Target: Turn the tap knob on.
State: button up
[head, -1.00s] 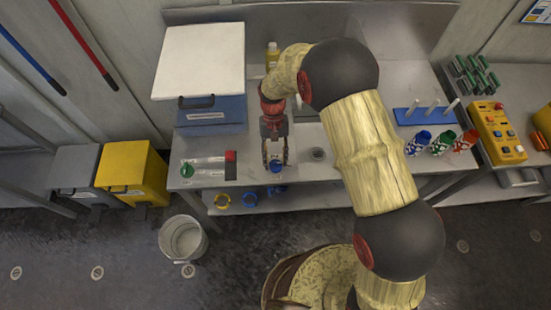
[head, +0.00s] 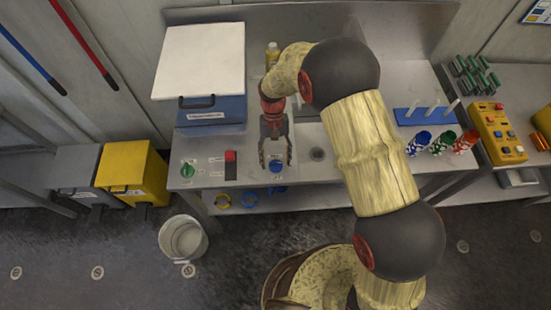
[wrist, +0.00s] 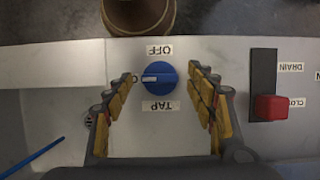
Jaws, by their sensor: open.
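The tap knob (wrist: 158,77) is a round blue dial with a white pointer line, set in the pale counter panel. In the wrist view, an OFF label (wrist: 160,49) and a TAP label (wrist: 161,105) lie on either side of it. Its pointer lies sideways, toward the left of that view. The knob also shows in the head view (head: 277,165) at the counter's front edge. My gripper (wrist: 163,80) is open, its yellow-padded fingers on either side of the knob with gaps between. It also shows in the head view (head: 276,163), pointing down at the panel.
A red drain handle (wrist: 270,107) sits in a dark slot beside the knob. A green knob (head: 188,171) lies farther left on the counter. A blue box (head: 211,108) with a white lid stands behind. A bucket (head: 184,238) is on the floor.

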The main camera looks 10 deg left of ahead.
jog(key=v, duration=1.1)
jog(key=shift+r, duration=0.3)
jog(key=shift+w, duration=0.15)
jog(key=s+d+r+m+t+b, duration=0.1)
jog(key=s+d+r+t+b, duration=0.1)
jog(key=s+d+r, duration=0.4)
jog(key=s+d+r+m+t+b, duration=0.1)
jog(key=s+d+r+t+b, duration=0.2)
jog(key=s+d, duration=0.4)
jog(key=s+d+r+t+y+b, duration=0.1)
jog(key=s+d+r+t+b, duration=0.2)
jog(key=d, duration=1.2)
jog(key=s+r+t, duration=0.2)
jog(key=s+r, duration=0.1)
jog(key=r, duration=0.2)
jog(key=shift+s+r+m, duration=0.25)
jog(key=shift+r+m, duration=0.05)
jog(key=shift+m, duration=0.1)
jog(key=shift+d, duration=0.1)
